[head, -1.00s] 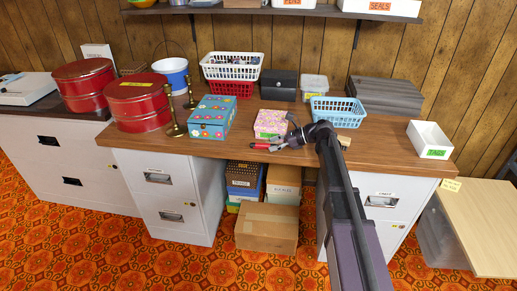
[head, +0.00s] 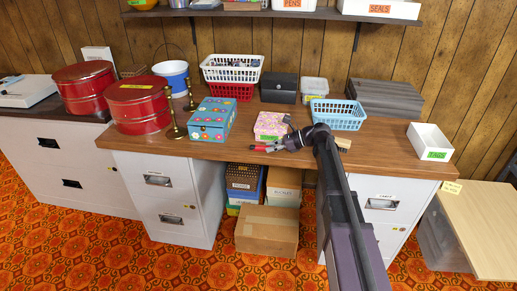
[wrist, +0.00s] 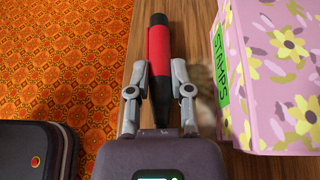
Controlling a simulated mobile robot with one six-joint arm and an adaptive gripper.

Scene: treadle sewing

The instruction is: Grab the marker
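The marker (wrist: 159,52) has a red body and black ends. It also shows as a small red bit at the desk's front edge in the head view (head: 257,149). My gripper (wrist: 159,72) has a grey finger on each side of the marker, both appearing to press against it. The marker lies lengthwise between the fingers, with its black tapered end towards my palm. In the head view my gripper (head: 273,147) is low over the desk top. I cannot tell whether the marker touches the desk.
A pink flowered box (wrist: 270,75) labelled stamps stands close to the right of my gripper; it also shows in the head view (head: 270,124). A blue basket (head: 338,114) stands behind my arm. A blue flowered box (head: 212,119) is further left.

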